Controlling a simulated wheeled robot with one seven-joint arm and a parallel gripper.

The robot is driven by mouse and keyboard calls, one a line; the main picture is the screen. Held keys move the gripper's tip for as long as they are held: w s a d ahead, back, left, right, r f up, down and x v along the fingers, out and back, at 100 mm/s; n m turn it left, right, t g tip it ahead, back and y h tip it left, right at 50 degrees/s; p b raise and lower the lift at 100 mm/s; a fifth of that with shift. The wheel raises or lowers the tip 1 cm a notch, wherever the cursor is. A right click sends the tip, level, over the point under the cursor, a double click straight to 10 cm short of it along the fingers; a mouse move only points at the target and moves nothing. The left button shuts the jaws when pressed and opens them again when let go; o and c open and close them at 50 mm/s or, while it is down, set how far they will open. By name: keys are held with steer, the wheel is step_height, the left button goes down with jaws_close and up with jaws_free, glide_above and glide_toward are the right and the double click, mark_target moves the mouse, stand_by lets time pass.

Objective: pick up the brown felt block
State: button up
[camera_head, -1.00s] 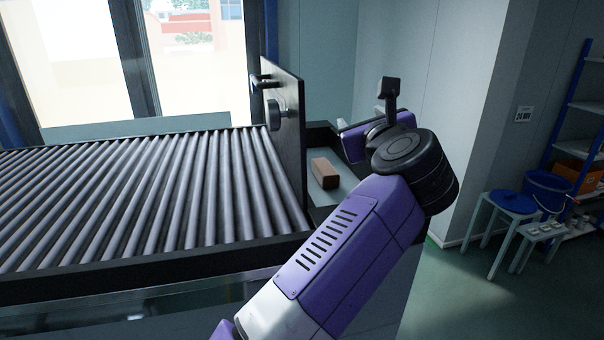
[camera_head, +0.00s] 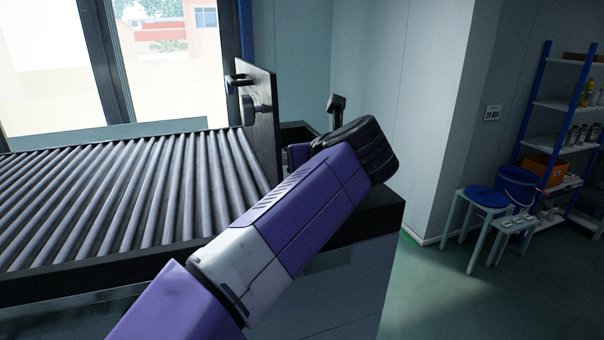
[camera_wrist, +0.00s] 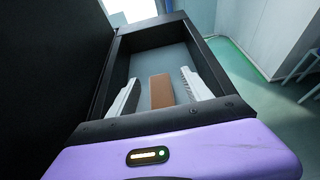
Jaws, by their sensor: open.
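The brown felt block (camera_wrist: 162,91) lies on the grey floor of a dark-walled recess (camera_wrist: 103,72) in the wrist view. My gripper (camera_wrist: 159,78) is open, with one pale finger to the left of the block and one to the right. Gaps show between the block and both fingers. I cannot tell how high the fingertips are above the floor. The block's near end runs down toward the dark rim in front. In the head view my arm hides the block and most of my gripper.
An upright dark panel (camera_head: 262,120) with a handle and a knob stands left of my wrist, beside a roller conveyor (camera_head: 130,195). A wall (camera_head: 400,100) rises behind. A stool (camera_head: 482,205) and shelves (camera_head: 560,105) stand at the right, with open floor before them.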

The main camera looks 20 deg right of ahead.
steer(key=b+x, duration=0.1)
steer(key=x, duration=0.3)
steer(key=shift+a+f, duration=0.1)
steer(key=shift+a, duration=0.05)
jaws_close()
